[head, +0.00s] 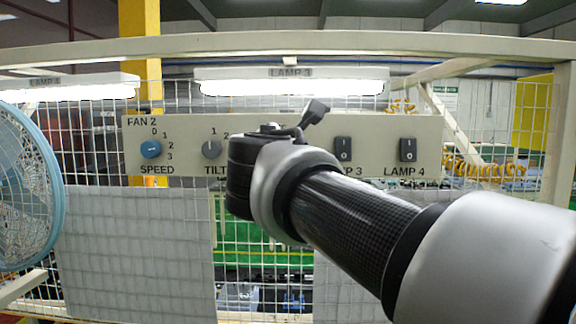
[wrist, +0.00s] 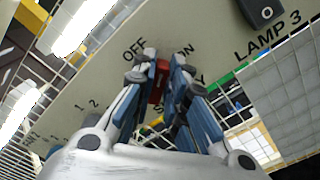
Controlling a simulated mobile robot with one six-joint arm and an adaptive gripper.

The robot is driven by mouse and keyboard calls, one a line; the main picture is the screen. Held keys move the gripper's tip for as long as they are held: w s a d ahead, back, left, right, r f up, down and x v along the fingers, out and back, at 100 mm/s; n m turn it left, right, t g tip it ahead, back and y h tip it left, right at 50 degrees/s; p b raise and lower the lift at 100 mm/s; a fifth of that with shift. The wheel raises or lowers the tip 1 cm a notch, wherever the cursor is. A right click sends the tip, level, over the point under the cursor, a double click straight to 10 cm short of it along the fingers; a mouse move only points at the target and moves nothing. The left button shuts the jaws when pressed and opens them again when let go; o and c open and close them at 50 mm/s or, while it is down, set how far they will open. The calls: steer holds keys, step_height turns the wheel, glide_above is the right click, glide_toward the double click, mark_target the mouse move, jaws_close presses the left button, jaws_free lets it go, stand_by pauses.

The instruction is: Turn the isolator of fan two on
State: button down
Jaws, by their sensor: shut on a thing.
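The isolator's red handle (wrist: 158,84) shows in the wrist view, between my gripper's blue-padded fingers. My gripper (wrist: 162,68) is shut on it. The word OFF is printed up-left of the handle and ON up-right. The handle stands roughly between the two words; its exact angle is partly hidden by the fingers. A further label below it is mostly covered. The beige panel (head: 290,122) there reads FAN 2, with a blue speed knob (head: 151,149) and a grey tilt knob (head: 211,149).
Black rocker switches for lamp 3 (head: 344,149) and lamp 4 (head: 408,149) sit on the panel right of my wrist. A blue fan (head: 28,185) stands at the far left. A white wire grid is behind the panel, with lit lamps (head: 290,86) above.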

steer(key=shift+d+f+m+b, duration=0.1)
steer(key=shift+f+m+b, duration=0.1)
steer(key=shift+m+b, duration=1.5)
steer(key=shift+d+f+m+b, duration=0.1)
steer(key=shift+f+m+b, duration=0.1)
steer(key=shift+m+b, duration=1.5)
steer(key=shift+m, duration=0.3)
steer(key=c, duration=1.6)
jaws_free()
steer(key=s, duration=1.2)
steer(key=shift+a, duration=0.25)
